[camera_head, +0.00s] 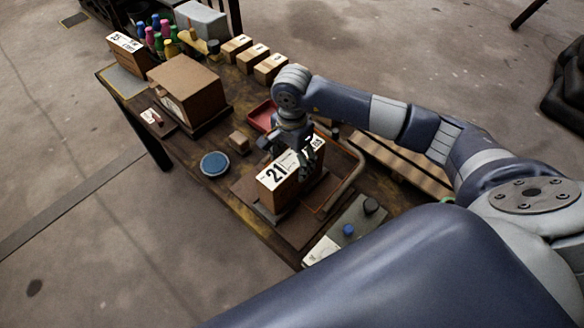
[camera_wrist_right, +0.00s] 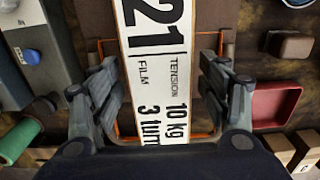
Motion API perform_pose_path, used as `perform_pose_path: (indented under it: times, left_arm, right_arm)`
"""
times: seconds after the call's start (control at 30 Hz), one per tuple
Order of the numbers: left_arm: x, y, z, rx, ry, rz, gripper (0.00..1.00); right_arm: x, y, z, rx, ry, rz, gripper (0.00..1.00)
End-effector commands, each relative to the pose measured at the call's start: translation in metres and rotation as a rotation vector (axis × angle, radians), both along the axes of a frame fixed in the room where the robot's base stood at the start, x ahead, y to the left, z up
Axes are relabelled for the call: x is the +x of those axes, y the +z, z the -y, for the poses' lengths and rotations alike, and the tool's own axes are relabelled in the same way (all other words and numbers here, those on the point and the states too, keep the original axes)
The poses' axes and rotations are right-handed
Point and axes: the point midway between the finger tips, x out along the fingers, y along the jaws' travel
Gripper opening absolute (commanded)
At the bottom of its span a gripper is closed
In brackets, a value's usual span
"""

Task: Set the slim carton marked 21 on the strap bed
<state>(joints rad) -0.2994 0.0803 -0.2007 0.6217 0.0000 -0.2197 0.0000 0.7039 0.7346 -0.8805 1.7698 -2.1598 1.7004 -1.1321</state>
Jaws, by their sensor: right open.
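The slim brown carton marked 21 (camera_head: 282,194) stands upright near the table's front edge, with a white label along its top. In the right wrist view its label (camera_wrist_right: 155,60) runs between my fingers. My right gripper (camera_head: 306,160) is open, pointing down over the carton, one finger on each side. An orange-railed frame (camera_head: 357,165) with a dark board surrounds the carton's right side; I cannot tell whether this is the strap bed. The carton's underside is hidden. My left gripper is not in view.
A blue round dish (camera_head: 215,163) and a small brown block (camera_head: 238,140) lie left of the carton. A red tray (camera_head: 262,115) is behind. A large brown box (camera_head: 187,88), several small cartons and colored bottles fill the far end. A grey panel (camera_head: 345,225) is at the near right.

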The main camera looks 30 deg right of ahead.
Motion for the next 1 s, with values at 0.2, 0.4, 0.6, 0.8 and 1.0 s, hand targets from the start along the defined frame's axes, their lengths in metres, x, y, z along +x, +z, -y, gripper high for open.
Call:
perform_pose_path:
  times: [0.2, 0.4, 0.6, 0.8, 1.0]
  left_arm:
    - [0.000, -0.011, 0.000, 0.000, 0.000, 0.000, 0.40]
    - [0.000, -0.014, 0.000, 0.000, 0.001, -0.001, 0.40]
    - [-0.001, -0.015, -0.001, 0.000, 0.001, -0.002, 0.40]
    - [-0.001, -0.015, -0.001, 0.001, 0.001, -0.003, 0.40]
    - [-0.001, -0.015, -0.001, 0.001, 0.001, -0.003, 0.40]
  right_arm:
    - [0.001, 0.047, 0.000, -0.001, 0.001, 0.006, 0.70]
    - [0.001, 0.073, 0.000, 0.000, 0.000, 0.003, 0.70]
    - [0.000, 0.080, 0.000, 0.000, 0.001, 0.000, 0.70]
    - [0.000, 0.080, 0.000, 0.000, 0.000, 0.000, 0.70]
    - [0.000, 0.079, 0.000, 0.000, 0.000, 0.000, 0.70]
